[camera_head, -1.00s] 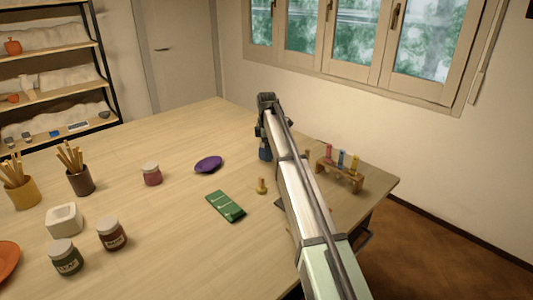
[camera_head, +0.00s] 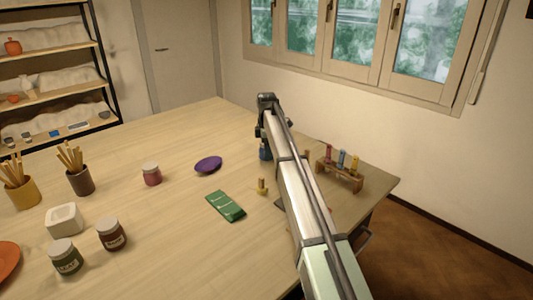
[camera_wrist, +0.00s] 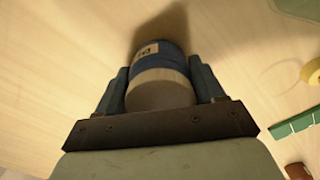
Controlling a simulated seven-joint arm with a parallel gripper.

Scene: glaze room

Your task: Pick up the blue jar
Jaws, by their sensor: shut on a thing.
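The blue jar (camera_wrist: 160,62) is between the two fingers of my gripper (camera_wrist: 163,85) in the wrist view. It has a pale lid facing the camera and a light label on its side. My gripper is shut on it, a finger on each side. In the head view, a small part of the blue jar (camera_head: 264,153) shows below my gripper (camera_head: 265,138), beside my arm, which hides the rest. I cannot tell whether the jar touches the table.
A purple dish (camera_head: 208,165), a green packet (camera_head: 226,206), a small yellow object (camera_head: 262,187) and a red jar (camera_head: 152,174) are left of my arm. A wooden rack (camera_head: 340,177) with coloured tubes stands right. The far tabletop (camera_head: 200,125) is clear.

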